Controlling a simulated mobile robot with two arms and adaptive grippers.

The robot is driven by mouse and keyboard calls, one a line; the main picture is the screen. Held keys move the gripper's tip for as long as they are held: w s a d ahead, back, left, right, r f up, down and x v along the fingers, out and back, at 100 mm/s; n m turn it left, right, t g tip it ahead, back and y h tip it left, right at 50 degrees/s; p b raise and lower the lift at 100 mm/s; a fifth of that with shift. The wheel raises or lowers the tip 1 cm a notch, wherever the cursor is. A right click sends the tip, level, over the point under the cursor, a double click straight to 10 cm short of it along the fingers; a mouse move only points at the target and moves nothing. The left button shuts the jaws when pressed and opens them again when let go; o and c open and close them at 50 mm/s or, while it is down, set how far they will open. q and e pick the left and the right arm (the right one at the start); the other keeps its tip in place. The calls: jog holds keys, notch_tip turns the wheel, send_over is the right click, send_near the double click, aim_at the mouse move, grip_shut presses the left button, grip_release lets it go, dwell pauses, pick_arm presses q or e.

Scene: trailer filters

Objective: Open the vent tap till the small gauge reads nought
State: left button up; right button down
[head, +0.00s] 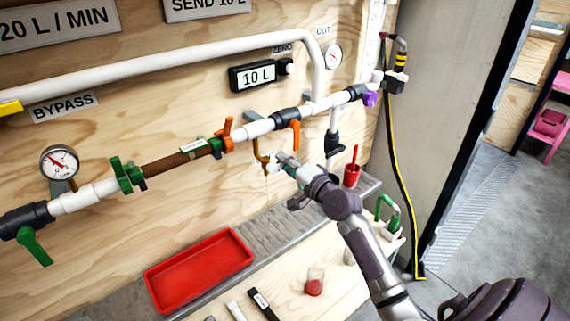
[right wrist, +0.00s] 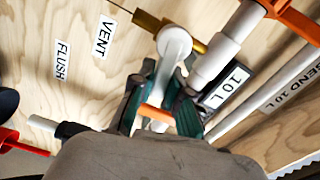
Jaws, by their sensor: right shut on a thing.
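The brass vent tap (head: 259,150) hangs below the pipe line in the head view, left of my right gripper (head: 277,160). In the right wrist view a pale round knob (right wrist: 174,45) sits on brass fitting by the VENT label (right wrist: 103,36). A larger gauge (head: 60,163) stands at the left. My left gripper is not in view.
A 10 L display (head: 257,77) is above.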

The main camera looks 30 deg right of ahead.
aim_at(276, 166)
jog(key=n, duration=0.2)
jog(key=r+n, duration=0.1)
jog(key=shift+a+n, duration=0.25)
jog(key=shift+n, duration=0.15)
jog(key=n, duration=0.1)
jog(key=r+n+p, duration=0.1)
jog(key=shift+a+n, duration=0.25)
jog(key=shift+n, duration=0.15)
jog(key=n, duration=0.1)
jog(key=n+p, duration=0.1)
jog(key=a+n+p, duration=0.1)
jog(key=n, duration=0.1)
jog(key=shift+s+a+r, duration=0.1)
jog(key=shift+r, duration=0.25)
jog(key=shift+a+n+p, duration=0.2)
jog(key=shift+n+p, duration=0.1)
jog(key=shift+n, duration=0.4)
jog(key=shift+a+n+p, duration=0.2)
jog(key=shift+n+p, duration=0.1)
jog(key=shift+n, duration=0.4)
jog(key=c, duration=1.1)
grip_release()
